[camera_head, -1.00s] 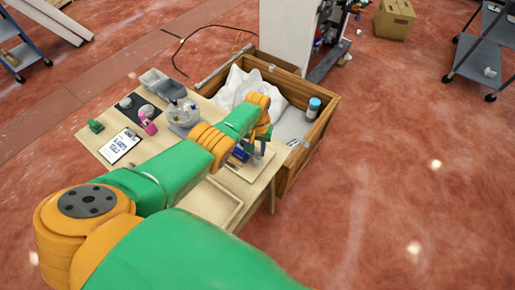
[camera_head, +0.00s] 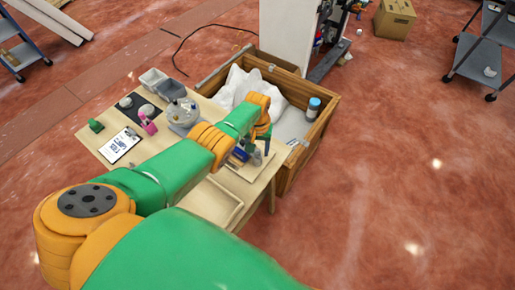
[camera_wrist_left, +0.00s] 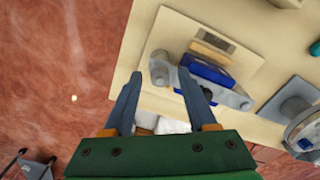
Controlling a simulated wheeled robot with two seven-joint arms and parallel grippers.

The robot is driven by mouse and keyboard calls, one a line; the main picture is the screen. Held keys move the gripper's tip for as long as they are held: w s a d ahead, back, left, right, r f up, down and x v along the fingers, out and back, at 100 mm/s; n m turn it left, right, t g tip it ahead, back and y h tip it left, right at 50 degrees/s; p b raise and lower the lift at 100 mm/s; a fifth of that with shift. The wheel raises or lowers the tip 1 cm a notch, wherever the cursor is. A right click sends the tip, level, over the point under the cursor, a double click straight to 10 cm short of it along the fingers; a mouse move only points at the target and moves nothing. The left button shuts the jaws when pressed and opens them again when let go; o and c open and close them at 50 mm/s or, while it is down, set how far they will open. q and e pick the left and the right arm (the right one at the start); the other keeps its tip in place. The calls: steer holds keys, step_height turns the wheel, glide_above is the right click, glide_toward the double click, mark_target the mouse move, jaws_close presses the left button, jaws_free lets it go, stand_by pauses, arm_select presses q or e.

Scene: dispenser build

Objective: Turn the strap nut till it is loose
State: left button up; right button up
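A grey fitting (camera_wrist_left: 232,98) lies on a pale board (camera_wrist_left: 180,30) on the table, with a blue block (camera_wrist_left: 208,70) across it. Its rounded grey end (camera_wrist_left: 159,68) shows between the fingertips of my left gripper (camera_wrist_left: 159,74). The gripper is open, its two blue-grey fingers apart. I cannot make out the strap nut clearly or tell whether a finger touches the fitting. In the head view, my left gripper (camera_head: 254,149) is over the table's right part, partly hidden by its own wrist. My right gripper is not in view.
A wooden crate (camera_head: 322,126) with white lining and a blue-capped bottle (camera_head: 313,108) stands right of the table. A clear round bowl (camera_head: 182,112), grey bins (camera_head: 155,79), a clipboard (camera_head: 120,146) and small pink and green items occupy the table's left part.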

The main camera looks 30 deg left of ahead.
mark_target(257, 152)
arm_select(q)
step_height(257, 152, up, 6)
steer(key=p, duration=0.4)
steer(key=shift+r, duration=0.25)
steer(key=shift+r+p, duration=0.3)
steer(key=shift+r, duration=0.1)
steer(key=shift+f, duration=0.1)
